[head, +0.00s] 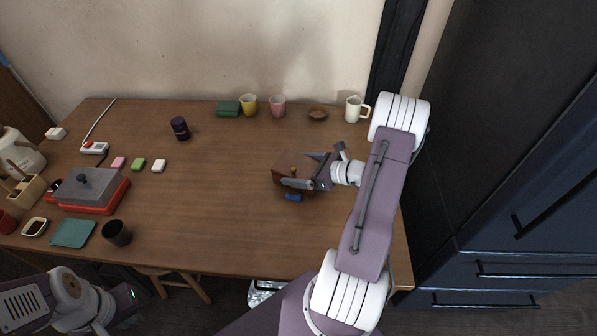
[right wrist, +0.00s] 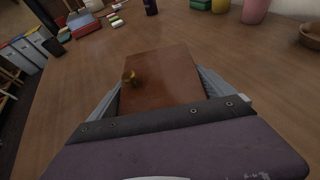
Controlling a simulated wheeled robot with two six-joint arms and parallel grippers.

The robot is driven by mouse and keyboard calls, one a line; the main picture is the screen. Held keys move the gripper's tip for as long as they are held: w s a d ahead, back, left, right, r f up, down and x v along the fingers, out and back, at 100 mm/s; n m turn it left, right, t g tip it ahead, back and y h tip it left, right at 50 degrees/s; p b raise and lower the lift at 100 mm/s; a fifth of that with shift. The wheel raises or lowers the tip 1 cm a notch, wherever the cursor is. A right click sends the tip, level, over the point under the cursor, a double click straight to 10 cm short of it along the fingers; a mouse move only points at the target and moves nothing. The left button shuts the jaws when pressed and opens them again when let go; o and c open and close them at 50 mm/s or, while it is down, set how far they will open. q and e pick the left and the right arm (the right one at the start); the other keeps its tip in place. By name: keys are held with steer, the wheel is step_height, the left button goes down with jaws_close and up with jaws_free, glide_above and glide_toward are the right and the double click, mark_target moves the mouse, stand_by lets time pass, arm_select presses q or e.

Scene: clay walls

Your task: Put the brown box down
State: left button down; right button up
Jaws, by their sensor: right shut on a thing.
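The brown box (head: 287,163), with a small brass knob, is at the right middle of the table. My right gripper (head: 306,182) is shut on it, coming in from the right. In the right wrist view the box (right wrist: 165,78) sits between the two grey fingers (right wrist: 160,92), its brass knob on the left side. I cannot tell whether its underside touches the table. A small blue thing (head: 293,197) shows just in front of the box and gripper. My left gripper (head: 132,298) is low at the left, in front of the table; its jaws are unclear.
The wooden table (head: 215,220) is bare left of and in front of the box. Yellow (head: 249,105) and pink (head: 278,106) cups, a brown bowl (head: 317,114) and a white mug (head: 355,108) stand along the back. A dark purple jar (head: 180,128) stands further left.

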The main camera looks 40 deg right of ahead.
step_height(320, 180, up, 3)
steer(key=shift+s+d+p, duration=0.15)
steer(key=shift+p, duration=0.15)
steer(key=r+p+v, duration=0.1)
steer(key=p+v, duration=0.1)
steer(key=v, duration=1.1)
steer(key=shift+w+r, duration=0.25)
steer(key=shift+w, duration=0.15)
